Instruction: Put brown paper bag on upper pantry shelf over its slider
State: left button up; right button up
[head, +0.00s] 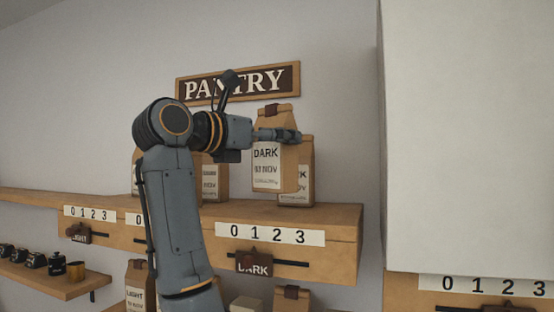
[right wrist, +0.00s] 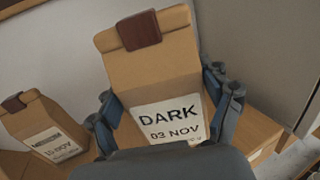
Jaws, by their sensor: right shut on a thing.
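The brown paper bag (head: 268,160), labelled DARK, is upright in my right gripper (head: 280,136). In the right wrist view the bag (right wrist: 150,65) reads DARK 03 NOV, with a finger of my gripper (right wrist: 164,105) on each side. The bag hangs over the upper pantry shelf (head: 335,214), its base apparently a little above the board. Under it, the shelf front carries a number strip (head: 270,235) and a slider with a brown DARK tag (head: 253,263), near the 1. My left gripper is not in view.
Another DARK bag (head: 305,160) stands close behind the held one, partly hidden. More bags (head: 215,182) stand left, partly behind my arm; one shows in the wrist view (right wrist: 45,130). A LIGHT slider (head: 79,234) is further left. A pale tall block (head: 465,140) stands right.

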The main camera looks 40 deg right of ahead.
aim_at(267, 161)
jog(key=shift+s+d+f, duration=0.1)
jog(key=shift+f, duration=0.05)
jog(key=shift+s+d+f, duration=0.1)
jog(key=shift+d+f, duration=0.1)
jog(key=shift+f, duration=0.05)
jog(key=shift+d+f+p, duration=0.25)
jog(key=shift+f+p, duration=0.6)
jog(key=shift+f, duration=0.05)
jog(key=shift+d+f, duration=0.1)
jog(key=shift+f, duration=0.6)
jog(key=shift+a, duration=0.2)
jog(key=shift+f, duration=0.15)
jog(key=o, duration=1.4)
jog(key=shift+c, duration=0.2)
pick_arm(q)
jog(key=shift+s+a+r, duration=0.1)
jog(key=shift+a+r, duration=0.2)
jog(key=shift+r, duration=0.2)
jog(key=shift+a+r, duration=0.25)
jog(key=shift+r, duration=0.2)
